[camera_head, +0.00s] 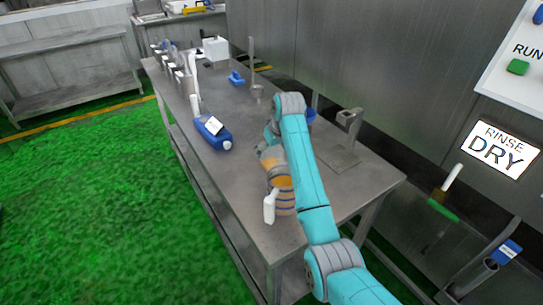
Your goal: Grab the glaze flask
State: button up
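I cannot tell for sure which vessel is the glaze flask. A blue bottle (214,132) with a white label lies on its side near the left edge of the steel table. A tan and orange vessel (271,158) is beside my teal arm, partly covered by it. A striped orange and blue-grey jar (284,198) stands nearer, with a white-handled tool (269,206) at its left side. My wrist (271,133) shows a little to the left of the arm, just above the tan vessel. My fingers are hidden or too small to make out.
The steel table (240,187) runs away from me. A blue brush (236,78), a small cup (257,92) and a white box (215,48) stand farther back. A metal fixture (349,120) stands right of the arm. The table between bottle and brush is clear.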

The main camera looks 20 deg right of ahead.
jog(key=c, duration=1.1)
jog(key=shift+c, duration=0.2)
